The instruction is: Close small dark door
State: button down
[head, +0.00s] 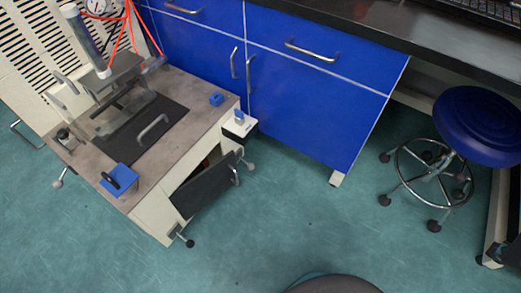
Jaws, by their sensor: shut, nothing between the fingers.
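The small dark door (205,190) is a dark grey panel at the front of the low machine cabinet (150,212). It stands ajar, angled away from the cabinet front, and a dark gap shows behind it. Its left end meets the cabinet near the front left corner. Its right end stands out over the floor and carries a small metal handle (237,175). My gripper is not in the head view, so I cannot tell where it is relative to the door.
Blue drawers (310,100) stand behind and right of the machine. A blue stool (480,125) is at the right under the dark bench top (350,25). The green floor (290,215) before the door is clear. A dark rounded shape, probably mine, shows at the bottom edge.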

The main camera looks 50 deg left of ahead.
aim_at(193, 196)
jog(key=k, duration=1.05)
jog(key=u, duration=1.15)
jog(key=i, duration=0.5)
jog(key=z, duration=0.05)
